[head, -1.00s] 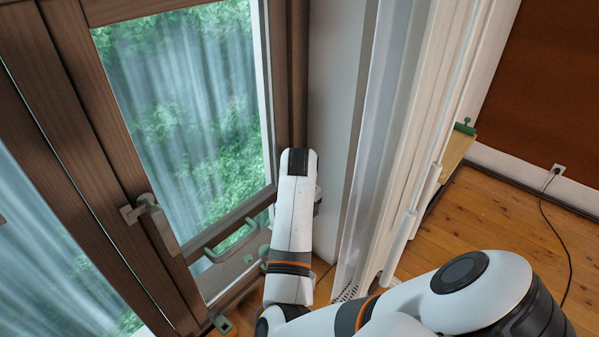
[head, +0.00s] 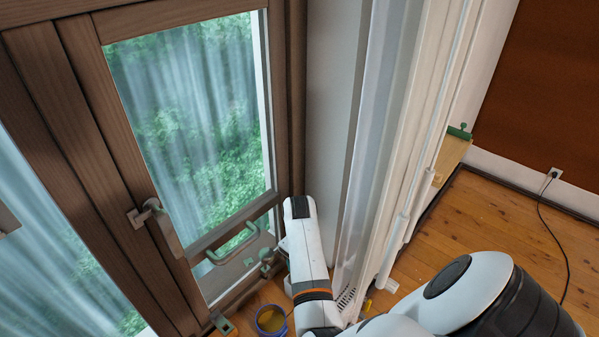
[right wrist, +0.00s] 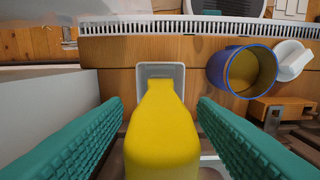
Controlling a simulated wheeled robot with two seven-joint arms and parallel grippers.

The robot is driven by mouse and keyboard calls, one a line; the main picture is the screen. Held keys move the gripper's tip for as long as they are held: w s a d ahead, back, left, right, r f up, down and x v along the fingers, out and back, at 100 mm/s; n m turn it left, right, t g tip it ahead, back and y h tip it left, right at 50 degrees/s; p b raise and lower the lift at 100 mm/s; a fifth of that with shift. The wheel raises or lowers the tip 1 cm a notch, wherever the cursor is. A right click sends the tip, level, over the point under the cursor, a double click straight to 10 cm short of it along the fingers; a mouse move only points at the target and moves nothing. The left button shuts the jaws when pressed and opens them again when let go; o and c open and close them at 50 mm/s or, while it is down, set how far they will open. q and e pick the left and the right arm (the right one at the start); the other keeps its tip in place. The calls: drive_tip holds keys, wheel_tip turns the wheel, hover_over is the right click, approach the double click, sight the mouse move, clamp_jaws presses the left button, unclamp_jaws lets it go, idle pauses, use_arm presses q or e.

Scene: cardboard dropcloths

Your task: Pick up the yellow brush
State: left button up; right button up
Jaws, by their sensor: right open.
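The yellow brush (right wrist: 162,135) shows in the right wrist view as a broad yellow shape, narrowing away from the camera. A pale grey rectangular piece (right wrist: 176,72) surrounds its far end; I cannot tell whether it belongs to the brush. My right gripper (right wrist: 158,103) is open, with its teal ridged fingers on either side of the brush. Gaps show between the brush and both fingers. In the head view, my right arm reaches down beside the wall and its fingers are hidden. My left gripper is in neither view.
A blue cup (right wrist: 212,68), yellowish inside, stands right of the brush; it also shows in the head view (head: 260,326). A white round object (right wrist: 293,62) is beside it. The window door (head: 285,120) and the white panelling (head: 395,130) close in the arm on both sides.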

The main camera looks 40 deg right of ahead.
drive_tip(key=c, duration=0.9)
drive_tip(key=shift+c, duration=1.1)
drive_tip(key=shift+r, duration=0.15)
